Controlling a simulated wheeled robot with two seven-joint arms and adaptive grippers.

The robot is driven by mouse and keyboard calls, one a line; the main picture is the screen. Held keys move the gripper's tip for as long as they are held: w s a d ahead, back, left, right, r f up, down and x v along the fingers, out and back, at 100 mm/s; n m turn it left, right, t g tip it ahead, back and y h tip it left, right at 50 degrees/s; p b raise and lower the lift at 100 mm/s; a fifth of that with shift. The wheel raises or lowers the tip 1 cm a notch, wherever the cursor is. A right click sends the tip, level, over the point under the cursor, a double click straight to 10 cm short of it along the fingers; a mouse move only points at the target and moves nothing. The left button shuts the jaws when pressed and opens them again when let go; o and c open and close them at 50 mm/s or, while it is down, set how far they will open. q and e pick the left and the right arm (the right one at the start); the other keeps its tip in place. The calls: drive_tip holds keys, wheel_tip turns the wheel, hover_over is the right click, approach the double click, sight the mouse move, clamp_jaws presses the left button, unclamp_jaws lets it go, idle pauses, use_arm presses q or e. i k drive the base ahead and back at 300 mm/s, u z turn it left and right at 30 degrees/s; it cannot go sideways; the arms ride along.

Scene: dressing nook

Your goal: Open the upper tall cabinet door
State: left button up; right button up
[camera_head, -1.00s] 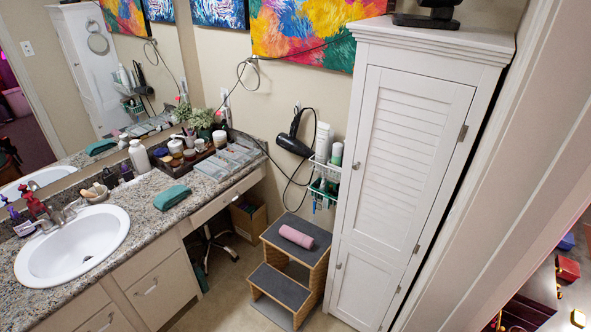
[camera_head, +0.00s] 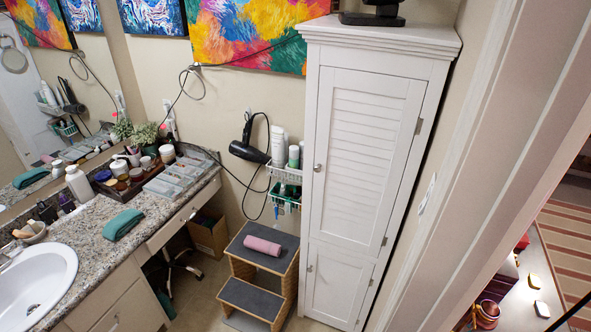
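The tall white cabinet (camera_head: 312,200) stands right of centre in the head view. Its upper louvered door (camera_head: 366,150) looks shut, with a small round knob (camera_head: 317,168) on its left edge and hinges on its right edge. The lower door (camera_head: 336,287) below it also looks shut, with its own small knob near the upper left corner. Neither of my grippers shows in the head view, so I cannot see their state.
A step stool (camera_head: 259,278) with a pink rolled towel (camera_head: 262,246) stands left of the cabinet's foot. A wire rack (camera_head: 283,176) and hair dryer (camera_head: 250,146) hang beside the cabinet. The counter (camera_head: 95,248) lies left; a door frame (camera_head: 480,170) rises close at right.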

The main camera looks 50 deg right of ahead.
sight(367, 121)
drive_tip(key=i, duration=1.15)
drive_tip(key=z, duration=1.25)
